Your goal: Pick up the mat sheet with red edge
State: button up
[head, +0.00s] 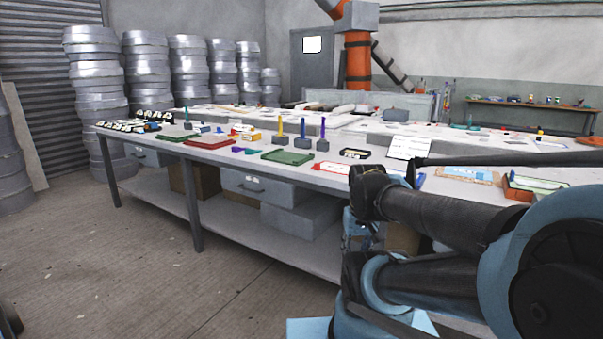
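My arm fills the lower right and hides part of the bench. I cannot make out my gripper's fingers in the view.
A white card (409,147) stands at the right. Stacks of grey drums (95,70) line the back left. The bench has drawers (254,187) and a lower shelf. The floor in front is clear.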

aim_at(334, 168)
jog(key=u, duration=1.85)
jog(key=k, duration=1)
jog(key=z, duration=1.75)
jog(key=i, duration=1)
